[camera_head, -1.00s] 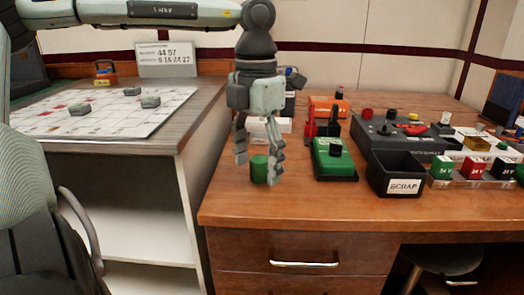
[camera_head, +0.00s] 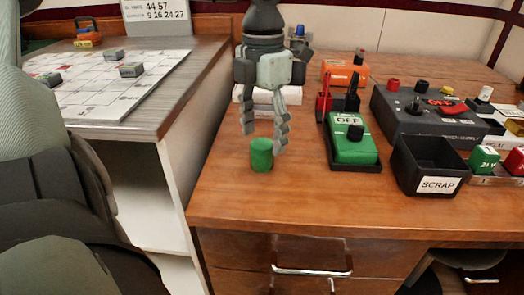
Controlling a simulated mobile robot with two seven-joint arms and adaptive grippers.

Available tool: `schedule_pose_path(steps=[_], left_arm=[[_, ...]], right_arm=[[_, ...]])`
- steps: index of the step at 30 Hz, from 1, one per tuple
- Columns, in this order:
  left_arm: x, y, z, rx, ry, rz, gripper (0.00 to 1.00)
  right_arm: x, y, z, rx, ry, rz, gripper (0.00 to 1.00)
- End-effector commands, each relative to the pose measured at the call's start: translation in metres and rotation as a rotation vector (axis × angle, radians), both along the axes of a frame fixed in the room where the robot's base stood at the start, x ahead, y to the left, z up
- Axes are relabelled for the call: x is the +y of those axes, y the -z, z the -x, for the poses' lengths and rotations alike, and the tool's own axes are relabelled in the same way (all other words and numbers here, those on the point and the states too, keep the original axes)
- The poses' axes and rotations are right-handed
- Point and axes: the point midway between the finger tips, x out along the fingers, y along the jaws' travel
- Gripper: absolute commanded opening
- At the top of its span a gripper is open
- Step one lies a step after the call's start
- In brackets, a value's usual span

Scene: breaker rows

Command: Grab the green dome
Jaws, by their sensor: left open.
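The green dome (camera_head: 261,156) is a small, short green cylinder-like piece standing upright on the wooden desk, near its left edge. My left gripper (camera_head: 264,138) points down from above, just behind and over the dome. Its fingers are spread apart and hold nothing. The right fingertip overlaps the dome's right side in the picture; I cannot tell whether it touches. My right gripper is not in view.
A green meter marked OFF (camera_head: 352,144) stands right of the dome. A black SCRAP bin (camera_head: 418,184) and a grey power supply (camera_head: 425,125) are further right. White boxes (camera_head: 262,105) lie behind the gripper. The desk's front left is clear.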

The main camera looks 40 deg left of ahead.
Motion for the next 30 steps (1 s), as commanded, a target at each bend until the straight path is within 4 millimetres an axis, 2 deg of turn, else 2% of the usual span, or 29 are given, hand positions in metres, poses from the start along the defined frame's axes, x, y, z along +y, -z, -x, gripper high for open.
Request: schedule_pose_path(steps=[3,6,15,26,30], left_arm=[[0.002,0.020,0.003,0.005,0.001,0.003,0.66],[0.002,0.031,0.002,0.003,0.001,0.002,0.66],[0.002,0.035,0.002,0.000,0.001,0.000,0.66],[0.002,0.034,0.002,0.000,0.001,0.000,0.21],[0.002,0.034,0.002,0.000,0.001,0.000,0.21]], right_arm=[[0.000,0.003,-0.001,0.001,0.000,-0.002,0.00],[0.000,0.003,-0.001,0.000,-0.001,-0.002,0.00],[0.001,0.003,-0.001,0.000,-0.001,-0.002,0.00],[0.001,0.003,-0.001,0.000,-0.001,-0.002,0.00],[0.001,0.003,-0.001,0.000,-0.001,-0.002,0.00]])
